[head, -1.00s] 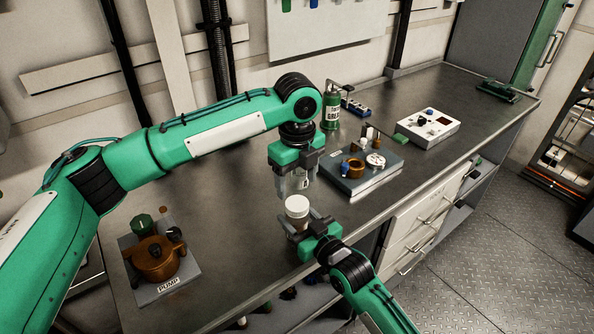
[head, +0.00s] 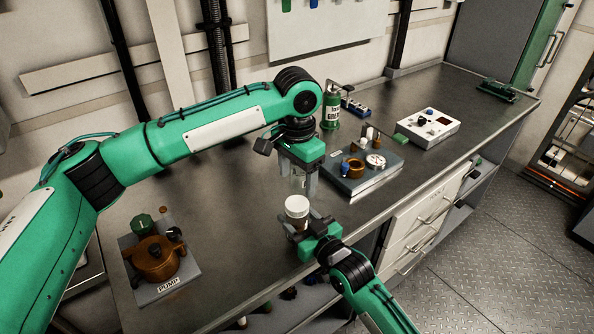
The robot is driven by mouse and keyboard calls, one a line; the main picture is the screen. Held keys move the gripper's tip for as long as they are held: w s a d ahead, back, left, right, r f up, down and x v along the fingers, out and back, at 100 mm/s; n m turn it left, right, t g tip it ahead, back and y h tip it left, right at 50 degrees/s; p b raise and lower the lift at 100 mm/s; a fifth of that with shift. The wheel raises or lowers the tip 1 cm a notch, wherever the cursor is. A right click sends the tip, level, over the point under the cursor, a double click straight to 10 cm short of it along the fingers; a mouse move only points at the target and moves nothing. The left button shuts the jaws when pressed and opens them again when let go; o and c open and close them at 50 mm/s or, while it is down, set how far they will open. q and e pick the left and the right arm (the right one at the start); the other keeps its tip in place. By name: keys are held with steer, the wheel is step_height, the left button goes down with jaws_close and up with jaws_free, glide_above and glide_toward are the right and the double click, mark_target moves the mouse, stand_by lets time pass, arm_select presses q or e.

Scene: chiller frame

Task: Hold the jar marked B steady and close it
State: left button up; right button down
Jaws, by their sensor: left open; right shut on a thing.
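A small jar (head: 297,221) with a white lid (head: 297,204) on top stands upright in my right gripper (head: 301,233), near the bench's front edge. The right gripper is shut on the jar's body. No letter is readable on this jar. Whether the lid is tight cannot be told. My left gripper (head: 299,188) points down just above and behind the lid in the picture; its fingers are open and apart from the lid. A pale, glassy shape shows between the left fingers, partly hidden, and I cannot tell what it is.
A pump unit (head: 154,258) labelled PUMP sits at the lower left of the bench. A grey plate (head: 358,183) with a copper ring and a gauge lies right of the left gripper. A green bottle (head: 331,109) and a white control box (head: 428,127) stand farther back.

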mark_target(297, 203)
arm_select(q)
steer(key=n, duration=0.4)
steer(key=shift+r+n, duration=0.15)
steer(key=shift+n, duration=0.25)
steer(key=n, duration=0.4)
steer(key=shift+r+n, duration=0.15)
steer(key=shift+n, duration=0.15)
steer(key=n, duration=0.4)
steer(key=shift+r, duration=0.1)
steer(key=n, duration=0.3)
steer(key=shift+r+n, duration=0.1)
steer(key=shift+n, duration=0.2)
steer(key=shift+f, duration=4)
